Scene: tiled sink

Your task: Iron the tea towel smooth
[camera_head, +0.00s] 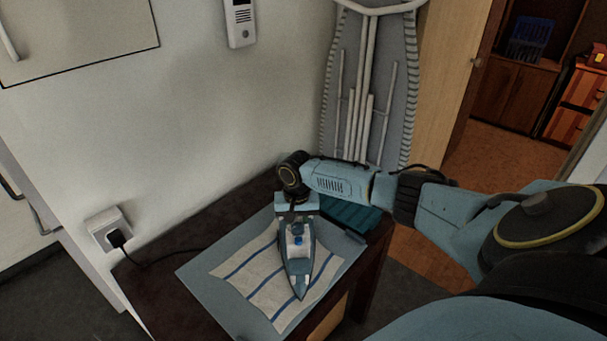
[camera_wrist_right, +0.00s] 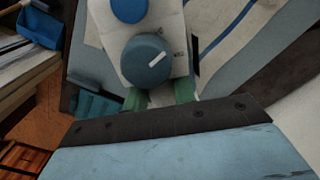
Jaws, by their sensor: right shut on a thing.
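The tea towel (camera_head: 250,284), white with blue stripes, lies on a blue-grey mat (camera_head: 205,289) on the dark table. The iron (camera_head: 296,262), blue-grey and white, sits over the right part of the towel, its tip toward the near edge. It hides the towel beneath it. My right gripper (camera_head: 297,206) is shut on the rear of the iron. In the right wrist view the green fingertips (camera_wrist_right: 160,95) show at the iron's blue dial (camera_wrist_right: 148,60), with striped towel (camera_wrist_right: 228,32) beside it. My left gripper is not in view.
A teal ribbed rest (camera_head: 350,217) stands behind the iron, partly under my right arm. A black cord runs along the table's left side to a wall socket (camera_head: 105,230). A folded ironing board (camera_head: 365,80) leans against the back wall. The towel's left part is uncovered.

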